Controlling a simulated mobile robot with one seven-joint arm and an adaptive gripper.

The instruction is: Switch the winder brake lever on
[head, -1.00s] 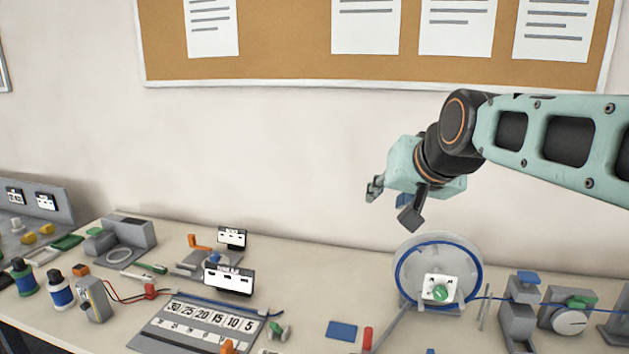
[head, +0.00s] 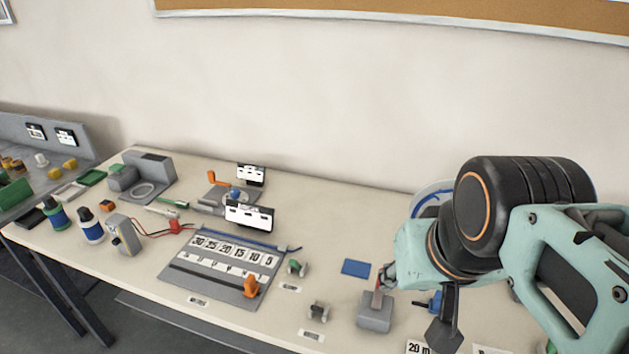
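A small red lever (head: 377,299) stands up from a grey block (head: 374,317) at the front right of the bench, and appears to be the brake lever. My gripper (head: 415,300) is low over the bench just right of it, with its fingers spread apart. The left fingertip is close beside the lever's top; I cannot tell if they touch. The dark right finger hangs nearer the camera. The winder (head: 428,203), a pale disc with a blue ring, is mostly hidden behind my arm.
A blue pad (head: 355,268) lies left of my gripper. A blue part (head: 433,301) shows between the fingers. A grey numbered board (head: 222,265) with an orange knob (head: 251,286) lies further left. The bench's right side is hidden by my arm.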

